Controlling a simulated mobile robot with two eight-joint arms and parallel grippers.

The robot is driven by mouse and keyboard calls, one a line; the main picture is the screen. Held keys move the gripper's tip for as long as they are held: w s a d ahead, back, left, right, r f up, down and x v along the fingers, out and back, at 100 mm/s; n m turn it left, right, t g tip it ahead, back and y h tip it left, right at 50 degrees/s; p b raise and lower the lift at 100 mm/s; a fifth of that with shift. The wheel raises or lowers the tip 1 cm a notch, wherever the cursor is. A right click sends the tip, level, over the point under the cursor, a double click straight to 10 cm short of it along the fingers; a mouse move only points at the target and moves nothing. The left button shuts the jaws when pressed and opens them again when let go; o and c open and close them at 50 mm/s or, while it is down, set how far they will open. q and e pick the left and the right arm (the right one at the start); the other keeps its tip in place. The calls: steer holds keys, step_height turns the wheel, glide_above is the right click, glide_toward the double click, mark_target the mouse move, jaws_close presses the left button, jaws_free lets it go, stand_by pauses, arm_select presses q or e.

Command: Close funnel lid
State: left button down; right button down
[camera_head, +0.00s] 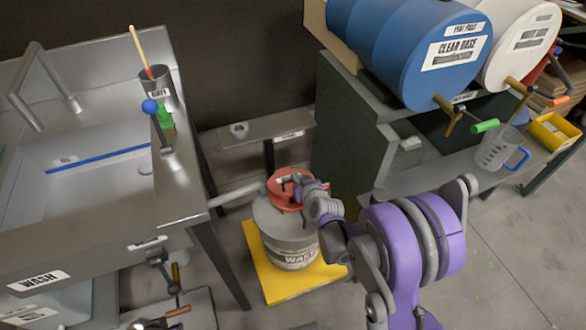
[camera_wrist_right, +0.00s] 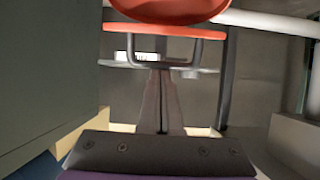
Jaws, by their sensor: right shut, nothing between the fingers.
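The funnel with its red lid (camera_head: 287,186) sits on top of a grey waste drum (camera_head: 290,240), which stands on a yellow platform (camera_head: 258,262). My right gripper (camera_head: 318,190) is at the right side of the red funnel in the head view. In the right wrist view the red lid (camera_wrist_right: 165,10) and a red rim with a dark U-shaped handle (camera_wrist_right: 220,55) are close above the fingertips. The right gripper (camera_wrist_right: 160,72) is shut and empty, its fingertips at or just below the handle bar. I cannot tell whether they touch it. My left gripper is not in view.
A metal wash sink (camera_head: 100,170) stands at the left, and its pipe (camera_head: 235,197) runs to the drum. A blue barrel (camera_head: 415,45) and a white barrel lie on a rack at the right. A clear jug (camera_head: 492,150) stands on the right shelf.

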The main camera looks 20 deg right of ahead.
steer(key=s+f+b, duration=0.1)
steer(key=s+f, duration=0.1)
steer(key=f, duration=0.1)
steer(key=f+b, duration=0.1)
steer(key=f, duration=0.1)
steer(key=shift+s+b, duration=0.35)
steer(key=shift+s, duration=0.05)
steer(key=shift+s+a+f+b, duration=0.15)
steer(key=shift+s+f+b, duration=0.3)
steer(key=shift+f, duration=0.05)
steer(key=shift+s+f, duration=0.1)
steer(key=shift+f, duration=0.05)
steer(key=shift+s, duration=0.1)
